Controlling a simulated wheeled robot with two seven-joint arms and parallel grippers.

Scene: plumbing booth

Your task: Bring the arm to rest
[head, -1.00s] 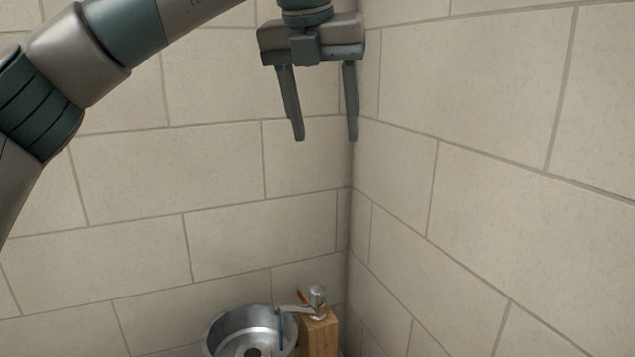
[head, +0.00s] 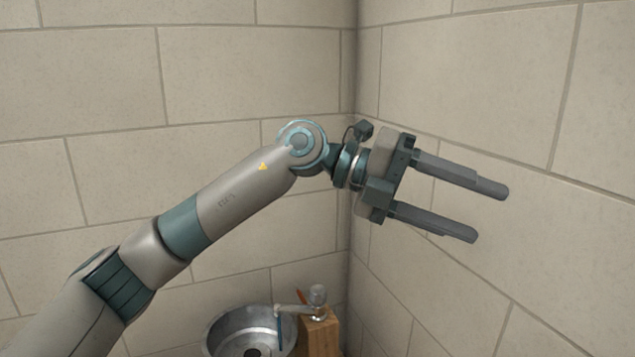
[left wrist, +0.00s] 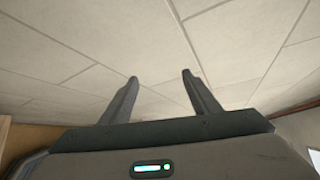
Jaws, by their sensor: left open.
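My left arm comes in from the lower left in the head view. My left gripper (head: 490,212) is open and empty, its two fingers apart and pointing right in front of the tiled right wall. It is held in the air, above and to the right of the sink. In the left wrist view the two open fingers (left wrist: 160,78) have only a pale tiled surface behind them. My right gripper is in neither view.
A round metal sink (head: 222,330) stands low in the corner. Next to it a faucet (head: 317,296) sits on a wooden block (head: 320,338). Tiled walls (head: 240,60) meet behind the arm. A brown edge (left wrist: 5,130) shows at the left in the wrist view.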

